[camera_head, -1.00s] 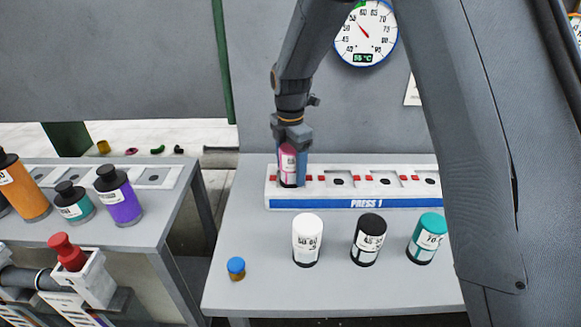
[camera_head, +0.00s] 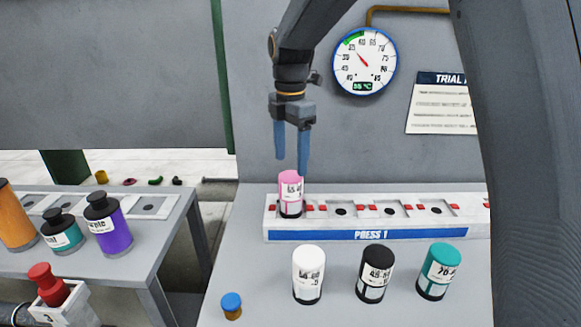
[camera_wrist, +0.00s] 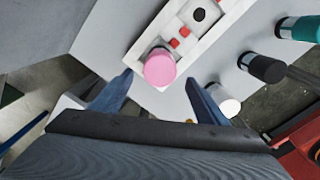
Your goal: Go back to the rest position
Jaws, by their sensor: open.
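My gripper (camera_head: 292,165) hangs from my arm with its two blue fingers apart and nothing between them. It is just above the pink canister (camera_head: 291,193), which stands upright in the leftmost slot of the white rack (camera_head: 275,222) marked PRESS 1. In the wrist view the pink canister (camera_wrist: 160,68) shows beyond the open fingers (camera_wrist: 158,92), clear of both.
White (camera_head: 308,275), black (camera_head: 375,274) and teal (camera_head: 438,271) canisters stand in front of the rack. A blue-topped knob (camera_head: 232,305) is at the front left. A gauge (camera_head: 364,61) hangs behind. A side bench (camera_head: 150,235) holds more bottles.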

